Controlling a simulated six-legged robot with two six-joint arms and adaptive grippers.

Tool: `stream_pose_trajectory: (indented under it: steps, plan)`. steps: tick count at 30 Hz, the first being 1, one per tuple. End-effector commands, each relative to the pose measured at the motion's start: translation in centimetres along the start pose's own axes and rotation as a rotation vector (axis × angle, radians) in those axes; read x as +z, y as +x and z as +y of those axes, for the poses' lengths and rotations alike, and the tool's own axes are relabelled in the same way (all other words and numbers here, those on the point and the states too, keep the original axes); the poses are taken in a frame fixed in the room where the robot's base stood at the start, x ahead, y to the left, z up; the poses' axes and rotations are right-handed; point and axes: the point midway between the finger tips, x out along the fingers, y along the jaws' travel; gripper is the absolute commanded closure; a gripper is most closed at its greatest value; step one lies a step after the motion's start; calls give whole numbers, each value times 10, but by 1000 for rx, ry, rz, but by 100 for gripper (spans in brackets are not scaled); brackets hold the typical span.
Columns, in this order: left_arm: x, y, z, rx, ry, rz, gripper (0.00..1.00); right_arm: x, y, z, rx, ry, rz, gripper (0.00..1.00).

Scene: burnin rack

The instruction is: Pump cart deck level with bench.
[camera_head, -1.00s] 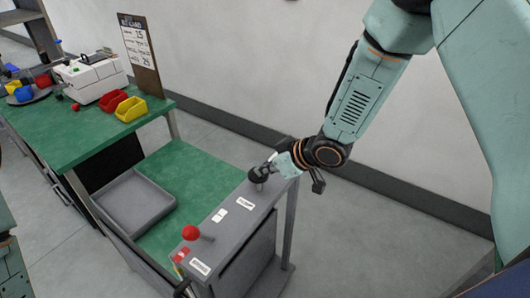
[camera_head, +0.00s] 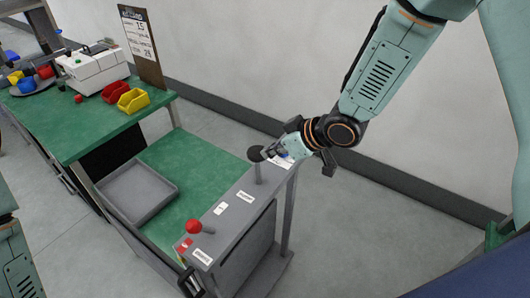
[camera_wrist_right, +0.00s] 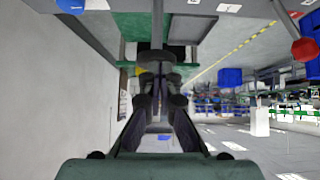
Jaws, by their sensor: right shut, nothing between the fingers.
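The cart's green deck (camera_head: 205,160) lies lower than the green bench top (camera_head: 75,130). A grey tray (camera_head: 168,203) rests on the deck. On the cart's grey console (camera_head: 230,228) stands a pump handle, a grey post with a black knob (camera_head: 256,154). My right gripper (camera_head: 272,152) is shut and empty, with its tips at the black knob. Whether they touch it I cannot tell. The right wrist view shows the closed fingers (camera_wrist_right: 157,85) close to the knob, with the post (camera_wrist_right: 157,25) beyond. My left gripper is out of view.
A red-knobbed lever (camera_head: 193,227) stands at the console's near end. The bench carries red (camera_head: 114,91) and yellow bins (camera_head: 133,101), a white machine (camera_head: 92,70) and a clipboard sign (camera_head: 141,45). The wall is behind; floor right of the cart is clear.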

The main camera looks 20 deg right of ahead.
Motion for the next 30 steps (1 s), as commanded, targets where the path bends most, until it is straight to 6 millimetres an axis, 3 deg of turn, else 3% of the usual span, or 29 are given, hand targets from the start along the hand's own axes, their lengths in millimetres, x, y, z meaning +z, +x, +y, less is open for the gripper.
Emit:
stream_pose_trajectory:
  steps: [6, 12, 30]
  plan:
    - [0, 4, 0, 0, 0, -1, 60, -1, -37, 1, 2, 3, 8, 100]
    - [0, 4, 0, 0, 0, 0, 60, -1, -58, 2, 3, 2, 6, 100]
    - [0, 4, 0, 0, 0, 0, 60, 0, -68, 1, 1, -2, 5, 100]
